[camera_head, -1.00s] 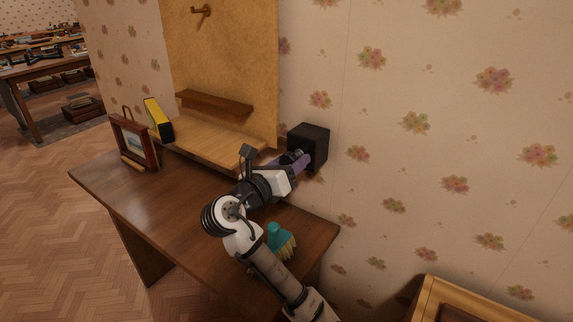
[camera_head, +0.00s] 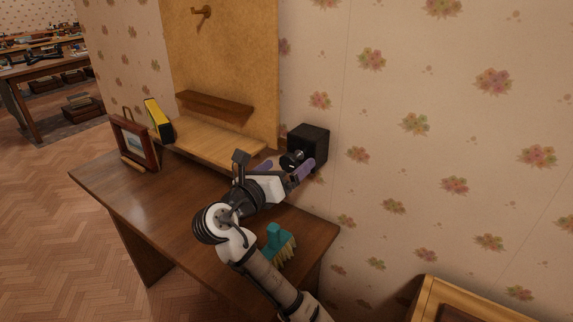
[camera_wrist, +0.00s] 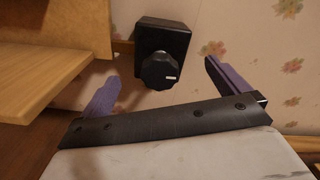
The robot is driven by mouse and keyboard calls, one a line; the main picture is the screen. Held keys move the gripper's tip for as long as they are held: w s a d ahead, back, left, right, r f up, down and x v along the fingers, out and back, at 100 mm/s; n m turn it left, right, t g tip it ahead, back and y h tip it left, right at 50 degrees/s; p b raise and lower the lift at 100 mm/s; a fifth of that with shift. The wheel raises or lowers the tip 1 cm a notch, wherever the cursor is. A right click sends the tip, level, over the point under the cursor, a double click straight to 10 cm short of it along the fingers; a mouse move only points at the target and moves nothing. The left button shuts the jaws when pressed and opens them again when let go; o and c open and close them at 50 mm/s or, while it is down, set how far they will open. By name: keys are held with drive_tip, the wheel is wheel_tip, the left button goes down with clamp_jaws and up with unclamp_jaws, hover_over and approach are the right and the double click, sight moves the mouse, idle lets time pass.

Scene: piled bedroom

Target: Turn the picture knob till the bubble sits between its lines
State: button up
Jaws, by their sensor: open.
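The black knob (camera_wrist: 161,71) sits on the front of a black box (camera_wrist: 167,37) fixed to the papered wall. A short white mark shows on the knob's face. In the head view the box (camera_head: 310,142) is right of the tan board, with the knob (camera_head: 292,159) facing my gripper (camera_head: 284,166). My gripper (camera_wrist: 163,82) is open, its two purple fingers on either side of the knob and apart from it in the wrist view. A small framed picture (camera_head: 135,142) stands at the desk's left. No bubble or lines can be made out.
A wooden desk (camera_head: 180,208) lies below my arm, with a teal brush (camera_head: 276,243) on it. A yellow-black object (camera_head: 157,119) leans beside the wooden shelf (camera_head: 207,140). A hook (camera_head: 203,11) is on the board above. A wooden piece stands at the lower right.

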drive_tip(key=shift+p+v, duration=0.3)
drive_tip(key=shift+v, duration=2.2)
